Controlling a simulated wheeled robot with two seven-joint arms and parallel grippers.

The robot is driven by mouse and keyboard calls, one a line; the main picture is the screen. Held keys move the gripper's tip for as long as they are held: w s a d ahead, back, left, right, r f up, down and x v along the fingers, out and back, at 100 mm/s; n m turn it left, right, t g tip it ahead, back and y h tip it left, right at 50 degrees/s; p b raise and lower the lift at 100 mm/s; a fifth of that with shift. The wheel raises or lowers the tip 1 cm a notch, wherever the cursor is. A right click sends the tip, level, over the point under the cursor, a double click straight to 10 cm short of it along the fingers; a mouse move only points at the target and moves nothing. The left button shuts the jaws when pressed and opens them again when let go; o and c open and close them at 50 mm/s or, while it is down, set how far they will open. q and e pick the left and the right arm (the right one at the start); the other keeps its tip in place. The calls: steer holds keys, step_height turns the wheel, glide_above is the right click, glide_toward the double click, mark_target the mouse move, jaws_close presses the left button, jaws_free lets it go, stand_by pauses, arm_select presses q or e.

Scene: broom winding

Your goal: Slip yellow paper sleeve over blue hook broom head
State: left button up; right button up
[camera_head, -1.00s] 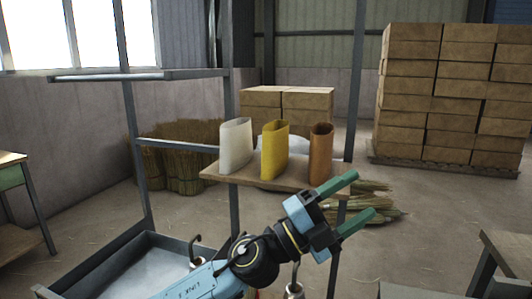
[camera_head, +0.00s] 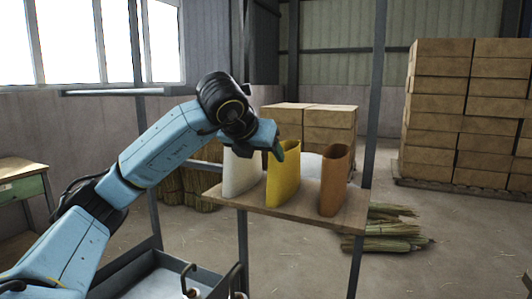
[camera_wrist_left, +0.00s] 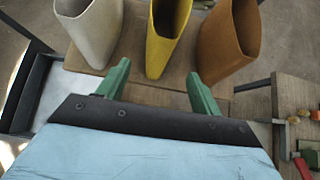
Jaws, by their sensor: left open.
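The yellow paper sleeve (camera_head: 284,188) stands upright, open end up, in the middle of a small wooden shelf (camera_head: 345,215). In the left wrist view the yellow sleeve (camera_wrist_left: 165,40) stands just beyond my open fingers, roughly centred between them. My left gripper (camera_wrist_left: 158,78) is open and empty. In the head view my left gripper (camera_head: 279,147) reaches in at the yellow sleeve's top, with its fingers partly hidden. I cannot make out a blue hook broom head in either view. My right gripper is not in view.
A white sleeve (camera_head: 240,175) stands close left of the yellow one, and a brown sleeve (camera_head: 334,182) close right. Metal posts (camera_head: 366,200) frame the shelf. A grey tray (camera_head: 165,275) with metal hooks (camera_head: 190,275) is below. A table (camera_wrist_left: 295,105) with small coloured items is at right.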

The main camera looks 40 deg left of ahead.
mark_target(276, 172)
arm_select(q)
steer(key=b+x, duration=0.1)
steer(key=x, duration=0.9)
steer(key=shift+w+f, duration=0.1)
steer(key=shift+f, duration=0.05)
steer(key=shift+w+a+f, duration=0.15)
steer(key=shift+w+f, duration=0.3)
steer(key=shift+w, duration=0.1)
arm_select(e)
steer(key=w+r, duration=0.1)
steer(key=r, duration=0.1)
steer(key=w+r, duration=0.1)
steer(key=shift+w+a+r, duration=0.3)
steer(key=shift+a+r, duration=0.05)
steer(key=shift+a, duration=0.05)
arm_select(q)
steer(key=c, duration=0.8)
steer(key=shift+r+p, duration=0.95)
steer(key=shift+r, duration=0.55)
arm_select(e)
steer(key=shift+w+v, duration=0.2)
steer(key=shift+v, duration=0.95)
arm_select(q)
steer(key=shift+r, duration=0.1)
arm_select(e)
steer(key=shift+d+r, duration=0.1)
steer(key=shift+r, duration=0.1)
